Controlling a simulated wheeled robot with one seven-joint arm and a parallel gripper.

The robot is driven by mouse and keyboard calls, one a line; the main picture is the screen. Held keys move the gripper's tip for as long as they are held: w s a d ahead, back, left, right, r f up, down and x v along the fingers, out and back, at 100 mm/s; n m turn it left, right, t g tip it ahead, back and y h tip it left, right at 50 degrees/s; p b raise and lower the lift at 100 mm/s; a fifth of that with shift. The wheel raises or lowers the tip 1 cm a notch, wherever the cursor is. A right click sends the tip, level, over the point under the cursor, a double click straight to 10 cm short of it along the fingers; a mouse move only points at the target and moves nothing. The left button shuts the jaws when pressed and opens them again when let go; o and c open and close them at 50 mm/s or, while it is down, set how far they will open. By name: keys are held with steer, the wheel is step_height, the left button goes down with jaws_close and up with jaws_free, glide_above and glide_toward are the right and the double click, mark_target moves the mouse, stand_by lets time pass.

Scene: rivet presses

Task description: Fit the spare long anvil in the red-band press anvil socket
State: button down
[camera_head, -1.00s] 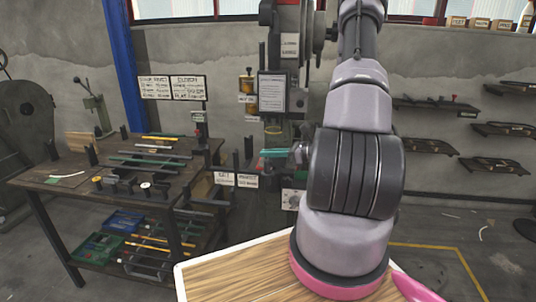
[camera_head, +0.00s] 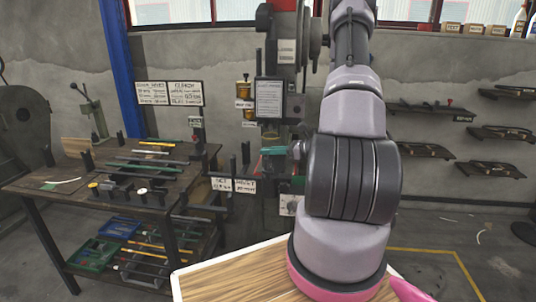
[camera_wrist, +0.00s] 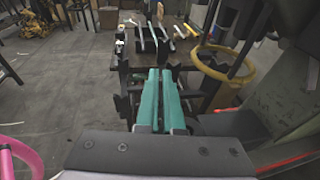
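My gripper (camera_wrist: 159,76) points away from the wrist camera with two teal fingers side by side. Only a narrow dark gap shows between them, and I cannot make out whether something thin is held there. In the head view the teal fingers (camera_head: 274,150) are in front of the press column, partly behind my arm. The press (camera_head: 285,50) with a red band at its top stands against the back wall, its lower part largely covered by my arm. I cannot make out the anvil socket or single out the spare long anvil.
A dark workbench (camera_head: 60,187) at left carries several bars and small tools. Blue (camera_head: 120,222) and green (camera_head: 92,253) bins sit on its lower shelf. A yellow ring (camera_wrist: 224,72) is close to the right of my fingers. Wall racks (camera_head: 500,133) hang at right; open floor lies below them.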

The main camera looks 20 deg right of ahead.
steer(key=w+d+f, duration=0.3)
steer(key=w+f, duration=0.1)
steer(key=w, duration=0.1)
steer(key=shift+w+d, duration=0.3)
steer(key=shift+d, duration=0.1)
stand_by(1.0)
stand_by(0.4)
steer(key=c, duration=1)
jaws_free()
steer(key=v, duration=1)
steer(key=shift+s+d, duration=0.25)
steer(key=shift+s, duration=0.1)
